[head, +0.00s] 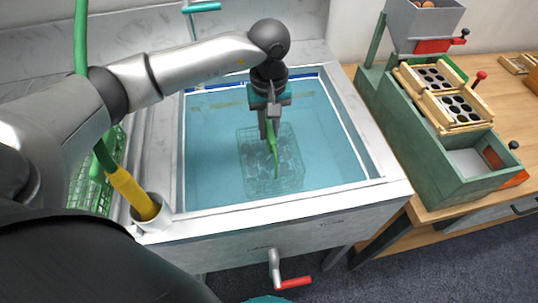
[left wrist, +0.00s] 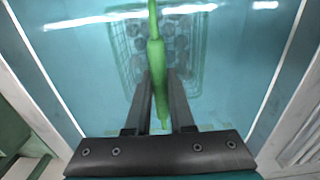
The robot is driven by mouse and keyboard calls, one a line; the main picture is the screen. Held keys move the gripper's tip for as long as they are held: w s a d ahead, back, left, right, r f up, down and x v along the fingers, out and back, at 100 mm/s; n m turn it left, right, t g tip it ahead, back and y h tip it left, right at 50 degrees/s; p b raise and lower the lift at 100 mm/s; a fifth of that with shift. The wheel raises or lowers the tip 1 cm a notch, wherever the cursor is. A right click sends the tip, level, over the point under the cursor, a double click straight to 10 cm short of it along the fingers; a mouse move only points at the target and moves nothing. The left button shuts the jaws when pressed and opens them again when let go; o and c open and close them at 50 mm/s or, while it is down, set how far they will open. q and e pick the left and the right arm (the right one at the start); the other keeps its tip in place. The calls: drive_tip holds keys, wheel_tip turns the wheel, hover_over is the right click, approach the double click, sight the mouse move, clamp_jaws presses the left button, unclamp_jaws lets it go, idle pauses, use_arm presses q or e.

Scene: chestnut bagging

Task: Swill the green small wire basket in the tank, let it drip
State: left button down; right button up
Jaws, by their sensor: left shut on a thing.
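The green small wire basket (head: 257,180) is under the water in the tank (head: 210,206), with several dark round things in it. It also shows in the left wrist view (left wrist: 190,80), blurred by the water. My left gripper (head: 270,138) is shut on the basket's green handle (head: 274,155), above the basket. In the left wrist view the handle (left wrist: 156,60) stands between the two fingers (left wrist: 160,105). How far the fingertips are from the water is hard to tell. My right gripper is not in view.
A second green wire basket (head: 84,190) stands left of the tank, partly behind my arm. A yellow-handled tool (head: 132,193) leans in a white holder at the tank's front left corner. A green machine (head: 440,140) stands on the wooden table at right. A red-handled crank (head: 275,268) juts from the tank's front.

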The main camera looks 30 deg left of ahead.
use_arm(q)
drive_tip(key=shift+w+d, duration=0.1)
drive_tip(key=shift+w, duration=0.05)
drive_tip(key=shift+w+d+b, duration=0.4)
drive_tip(key=shift+w+d, duration=0.1)
drive_tip(key=shift+d, duration=0.25)
drive_tip(key=shift+a, duration=0.1)
drive_tip(key=shift+s+a, duration=0.6)
drive_tip(key=shift+a, duration=0.1)
drive_tip(key=shift+w+d+b, duration=0.35)
drive_tip(key=shift+w+d, duration=0.3)
drive_tip(key=shift+d, duration=0.15)
